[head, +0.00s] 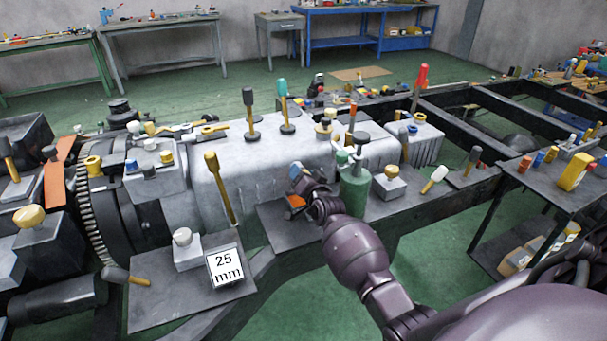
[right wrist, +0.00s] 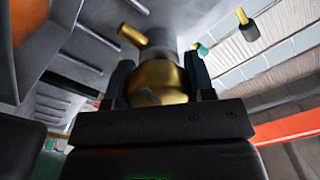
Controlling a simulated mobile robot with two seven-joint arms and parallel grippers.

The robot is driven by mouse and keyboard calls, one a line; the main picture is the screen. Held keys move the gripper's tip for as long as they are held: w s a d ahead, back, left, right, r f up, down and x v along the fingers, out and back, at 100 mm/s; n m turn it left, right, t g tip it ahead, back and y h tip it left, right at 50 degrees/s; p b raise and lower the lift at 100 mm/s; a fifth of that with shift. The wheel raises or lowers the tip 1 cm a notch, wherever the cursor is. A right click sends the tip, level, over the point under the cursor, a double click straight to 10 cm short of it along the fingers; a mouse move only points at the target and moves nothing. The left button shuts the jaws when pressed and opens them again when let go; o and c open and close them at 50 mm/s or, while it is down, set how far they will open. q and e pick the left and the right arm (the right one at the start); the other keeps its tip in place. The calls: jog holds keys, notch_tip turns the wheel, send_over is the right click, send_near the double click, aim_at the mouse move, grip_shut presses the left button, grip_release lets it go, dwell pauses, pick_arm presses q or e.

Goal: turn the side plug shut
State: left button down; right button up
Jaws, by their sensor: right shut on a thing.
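In the right wrist view a brass plug (right wrist: 158,78) with a rounded, faceted body sits between the two dark fingers of my right gripper (right wrist: 158,66). The gripper is shut on it, one finger against each side. Behind the plug is a grey cylindrical part of the housing. In the head view my right gripper (head: 299,187) is at the near side of the long grey housing (head: 255,165), left of a green bottle. The plug is hidden there behind the gripper and wrist. My left gripper does not show.
The green bottle (head: 355,190) stands close to the right of my wrist. A yellow-handled tool (head: 220,188) leans on the housing at left. A short brass peg (right wrist: 132,35) is just beyond the plug.

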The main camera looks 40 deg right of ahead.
jog(key=m, duration=0.4)
jog(key=shift+m+p, duration=0.3)
jog(key=shift+m, duration=0.1)
jog(key=m, duration=0.3)
jog(key=shift+d+f+m, duration=0.1)
jog(key=shift+f+m, duration=0.05)
jog(key=shift+m, duration=0.15)
jog(key=shift+f+m, duration=0.1)
jog(key=shift+m, duration=1.8)
jog(key=o, duration=0.9)
